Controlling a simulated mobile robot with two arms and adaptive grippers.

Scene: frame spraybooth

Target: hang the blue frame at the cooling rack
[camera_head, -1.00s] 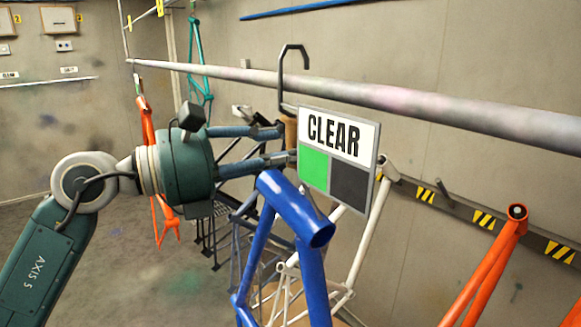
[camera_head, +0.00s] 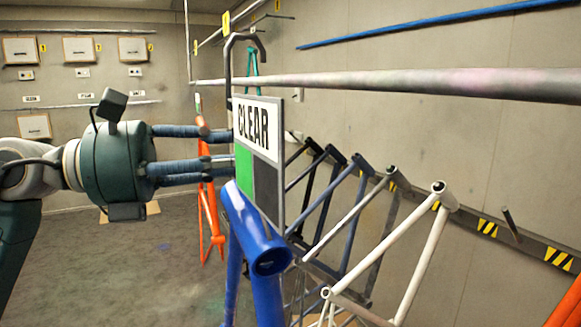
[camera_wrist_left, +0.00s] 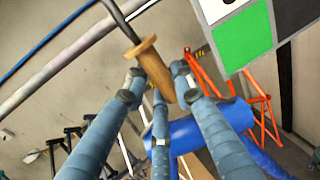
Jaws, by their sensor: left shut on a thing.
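The blue frame (camera_head: 258,245) hangs below a CLEAR sign (camera_head: 256,135) with green and dark grey squares; the lower part of the frame is cut off in the head view. A dark hook (camera_head: 236,48) rises above the sign, its bend near the grey rail (camera_head: 400,84). My left gripper (camera_head: 228,150) comes in from the left, its fingertips partly hidden by the sign. In the left wrist view its wrapped fingers (camera_wrist_left: 165,98) are closed around the wooden handle (camera_wrist_left: 150,62) of the hook, with the blue frame (camera_wrist_left: 195,130) below. My right gripper is not in view.
An orange frame (camera_head: 208,215) and a teal frame (camera_head: 252,80) hang further back. Dark, grey-blue and white (camera_head: 415,250) frames lean in a row along the right wall, with a striped strip (camera_head: 487,228) behind them. A blue bar (camera_head: 430,24) runs high on that wall. Open floor lies at left.

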